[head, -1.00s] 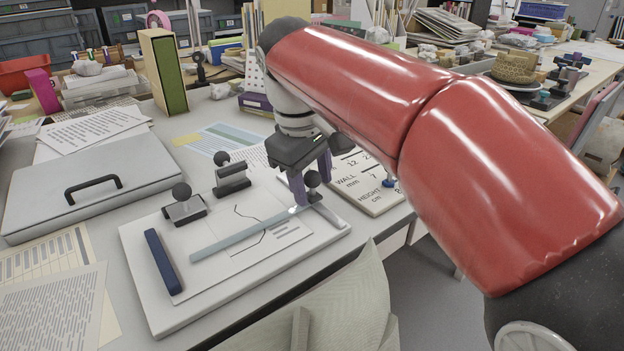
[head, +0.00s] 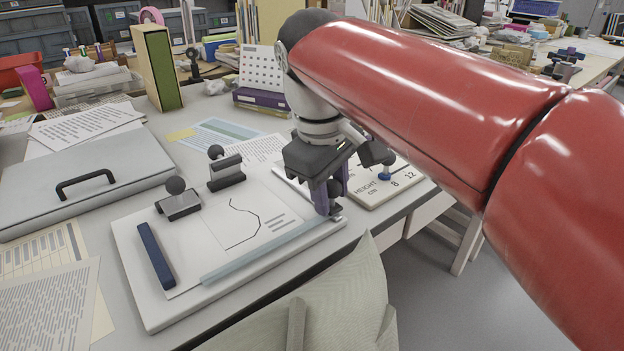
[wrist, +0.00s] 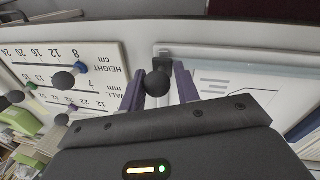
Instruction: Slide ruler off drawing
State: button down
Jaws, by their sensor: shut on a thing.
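The drawing (head: 220,225), a white sheet with a black line and short text rows, lies on a white board (head: 180,318). The pale blue ruler (head: 262,252) lies flat along the board's front edge, nearer me than the black line and text. It looks along or just past the sheet's front edge; I cannot tell if they overlap. My gripper (head: 329,203) is at the ruler's right end, shut on its dark knob, mostly hidden by the fingers. In the wrist view, the round black knob (wrist: 157,84) sits between the purple fingers.
Two black knobbed weights (head: 178,200) (head: 226,170) stand at the sheet's back edge. A dark blue bar (head: 156,254) lies at its left. A lettered board (head: 385,185) with knobs is right of my gripper. Draped cloth (head: 330,300) is in front.

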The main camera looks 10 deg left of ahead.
jog(key=shift+s+d+r, duration=0.1)
jog(key=shift+d, duration=0.4)
jog(key=c, duration=1.2)
grip_release()
jog(key=shift+d, duration=0.15)
jog(key=shift+s+r, duration=0.1)
jog(key=shift+r, duration=0.35)
jog(key=r, duration=0.2)
jog(key=r+p, duration=0.1)
jog(key=r, duration=0.1)
jog(key=s+r+p, duration=0.1)
jog(key=r, duration=0.1)
jog(key=shift+a+r, duration=0.35)
jog(key=shift+a, duration=0.05)
jog(key=s+d+f+m+t, duration=0.1)
jog(key=s+d+f+m, duration=0.2)
jog(key=d+f, duration=0.3)
jog(key=s+d+f+m+t, duration=0.1)
jog(key=s+d+f+m, duration=0.2)
jog(key=d+f+m, duration=0.2)
jog(key=s+d+f+m+t+y, duration=0.1)
jog(key=s+d+f+m, duration=0.2)
jog(key=d+f, duration=0.5)
jog(key=shift+s+d+f+m+t, duration=0.15)
jog(key=shift+d+m, duration=0.15)
jog(key=shift+d, duration=0.2)
jog(key=shift+w+d+f+m+t, duration=0.15)
jog(key=shift+d+m, duration=0.15)
jog(key=shift+d, duration=0.2)
